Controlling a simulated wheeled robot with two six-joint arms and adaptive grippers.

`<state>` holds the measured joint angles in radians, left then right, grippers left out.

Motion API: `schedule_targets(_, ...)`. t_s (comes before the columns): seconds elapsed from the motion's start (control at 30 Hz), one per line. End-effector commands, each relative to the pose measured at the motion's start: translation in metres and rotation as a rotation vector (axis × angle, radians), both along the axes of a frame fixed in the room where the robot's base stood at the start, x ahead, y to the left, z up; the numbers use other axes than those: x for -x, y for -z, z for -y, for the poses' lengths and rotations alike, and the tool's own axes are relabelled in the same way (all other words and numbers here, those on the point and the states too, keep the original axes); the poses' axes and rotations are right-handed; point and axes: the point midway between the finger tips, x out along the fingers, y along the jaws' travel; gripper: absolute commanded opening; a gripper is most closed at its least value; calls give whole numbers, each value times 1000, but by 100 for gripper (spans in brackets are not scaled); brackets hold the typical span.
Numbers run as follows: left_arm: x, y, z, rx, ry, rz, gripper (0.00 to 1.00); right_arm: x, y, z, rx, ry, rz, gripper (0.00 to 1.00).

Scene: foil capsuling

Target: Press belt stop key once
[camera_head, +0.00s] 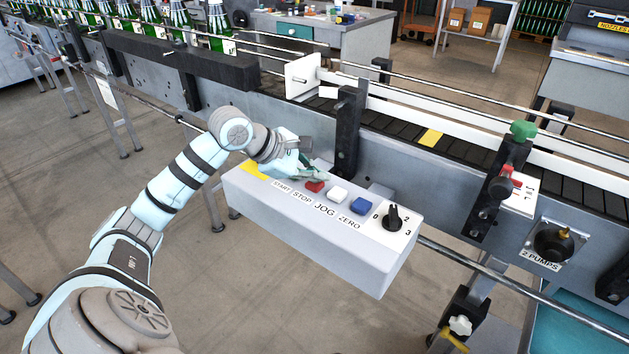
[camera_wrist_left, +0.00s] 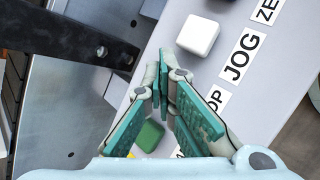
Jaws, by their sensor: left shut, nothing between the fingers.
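The red stop key (camera_head: 314,187) sits on the grey control box (camera_head: 300,225), above the STOP label (camera_head: 302,199). My left gripper (camera_head: 322,177) is shut and empty, with its fingertips close over the red key. I cannot tell whether they touch it. In the left wrist view the shut fingers (camera_wrist_left: 164,72) lie between the white jog key (camera_wrist_left: 197,35) and the green start key (camera_wrist_left: 149,136), and they hide the red key. My right gripper is not in view.
A blue zero key (camera_head: 362,205) and a black rotary knob (camera_head: 395,217) are right of the white key. A dark upright bracket (camera_head: 347,130) stands behind the box. The conveyor belt (camera_head: 465,151) and green bottles (camera_head: 217,25) are beyond it.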

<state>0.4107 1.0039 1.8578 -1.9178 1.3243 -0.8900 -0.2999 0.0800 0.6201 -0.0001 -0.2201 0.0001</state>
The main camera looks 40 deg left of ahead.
Motion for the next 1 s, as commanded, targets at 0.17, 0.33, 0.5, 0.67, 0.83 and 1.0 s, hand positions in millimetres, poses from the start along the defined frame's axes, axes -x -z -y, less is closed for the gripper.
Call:
schedule_targets(0.17,0,1,0,-1,0,-1,0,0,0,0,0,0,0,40)
schedule_targets(0.33,0,-1,0,0,-1,-2,0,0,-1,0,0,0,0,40)
schedule_targets(0.5,0,-10,0,-1,0,-1,0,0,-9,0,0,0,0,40)
schedule_targets(0.67,0,-19,0,-1,0,-1,0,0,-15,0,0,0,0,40)
schedule_targets(0.83,0,-19,0,-1,0,-1,0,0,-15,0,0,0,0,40)
schedule_targets(1.0,0,-19,0,-1,0,-1,0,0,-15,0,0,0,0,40)
